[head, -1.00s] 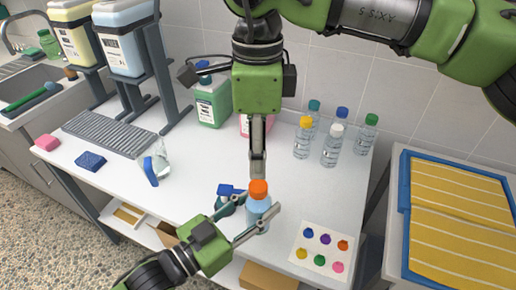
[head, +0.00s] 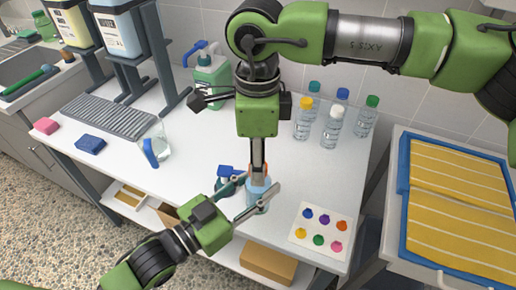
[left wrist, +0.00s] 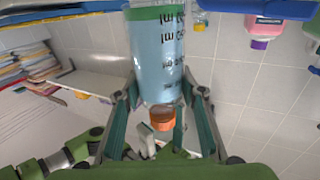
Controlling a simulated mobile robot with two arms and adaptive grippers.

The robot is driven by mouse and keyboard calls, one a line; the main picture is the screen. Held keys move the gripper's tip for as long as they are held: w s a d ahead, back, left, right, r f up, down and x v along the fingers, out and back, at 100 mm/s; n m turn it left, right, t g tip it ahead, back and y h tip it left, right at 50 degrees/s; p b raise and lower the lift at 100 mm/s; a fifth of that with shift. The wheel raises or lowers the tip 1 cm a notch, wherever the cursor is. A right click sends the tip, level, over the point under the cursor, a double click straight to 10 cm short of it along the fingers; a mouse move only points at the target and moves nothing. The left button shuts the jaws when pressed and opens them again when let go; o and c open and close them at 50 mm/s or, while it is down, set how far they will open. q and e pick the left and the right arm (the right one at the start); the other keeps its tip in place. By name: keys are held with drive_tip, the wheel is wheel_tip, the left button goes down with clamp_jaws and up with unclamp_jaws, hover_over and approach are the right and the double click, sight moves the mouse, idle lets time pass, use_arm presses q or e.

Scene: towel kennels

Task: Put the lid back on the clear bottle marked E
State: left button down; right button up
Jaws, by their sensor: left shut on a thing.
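My left gripper (head: 252,197) is shut on a clear bottle with pale blue contents (head: 257,203), upright near the table's front edge. The left wrist view shows this bottle (left wrist: 160,55) inverted between the fingers, with dark ml markings and a green band. I cannot read an E on it. An orange lid (left wrist: 162,122) is at its mouth; I cannot tell whether it is seated. In the head view, my right gripper (head: 258,172) points down at the bottle's top. Its fingers hide most of the lid, and I cannot tell whether they grip it.
Several clear bottles (head: 330,135) with coloured caps stand at the back.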

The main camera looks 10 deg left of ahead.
clamp_jaws()
idle(0.3)
drive_tip(key=shift+o, duration=0.7)
unclamp_jaws()
wheel_tip(320, 180, up, 12)
idle(0.3)
